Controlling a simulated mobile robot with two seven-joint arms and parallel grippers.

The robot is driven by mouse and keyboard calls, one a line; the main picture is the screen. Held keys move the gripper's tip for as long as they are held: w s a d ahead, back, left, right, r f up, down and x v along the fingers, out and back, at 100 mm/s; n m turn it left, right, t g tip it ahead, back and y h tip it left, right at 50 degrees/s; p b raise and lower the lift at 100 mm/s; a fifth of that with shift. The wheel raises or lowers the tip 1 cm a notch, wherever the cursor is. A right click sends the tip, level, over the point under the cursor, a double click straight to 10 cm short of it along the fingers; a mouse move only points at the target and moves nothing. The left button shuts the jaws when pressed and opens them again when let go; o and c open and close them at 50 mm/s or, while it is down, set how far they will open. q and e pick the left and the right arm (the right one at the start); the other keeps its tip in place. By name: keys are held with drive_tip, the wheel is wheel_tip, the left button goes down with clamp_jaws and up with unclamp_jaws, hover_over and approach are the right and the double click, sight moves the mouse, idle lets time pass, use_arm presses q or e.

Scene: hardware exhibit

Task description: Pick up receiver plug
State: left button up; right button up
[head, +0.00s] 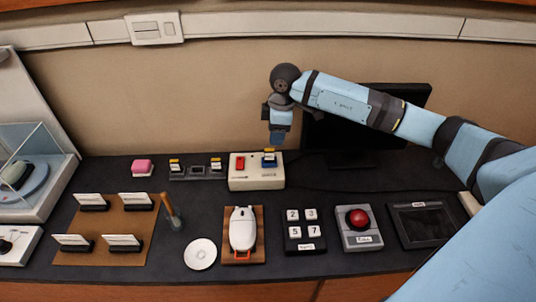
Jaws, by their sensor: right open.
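My right gripper (276,138) hangs pointing down above the white box, at the end of the blue arm from the right. It is open, with nothing seen in it. A small blue and dark plug-like piece with a light label (269,158) stands on the right part of the white box (256,181), just below the gripper. A dark holder (197,174) left of the box carries two small labelled pieces (176,165) and (216,164). The labels are too small to read, so I cannot tell which piece is the receiver plug. My left gripper is out of view.
A red switch (240,164) is on the box's left part. A dark monitor (340,135) stands behind my right arm. In front are a white mouse-like device (242,230), a number keypad (305,230) and a red button (358,219).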

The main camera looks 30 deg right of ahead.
sight(270, 149)
drive_tip(key=f, duration=0.2)
drive_tip(key=a+f, duration=0.1)
drive_tip(key=f, duration=0.2)
drive_tip(key=w+f, duration=0.1)
drive_tip(key=f, duration=0.2)
drive_tip(key=shift+w+a, duration=0.1)
drive_tip(key=shift+a, duration=0.1)
clamp_jaws()
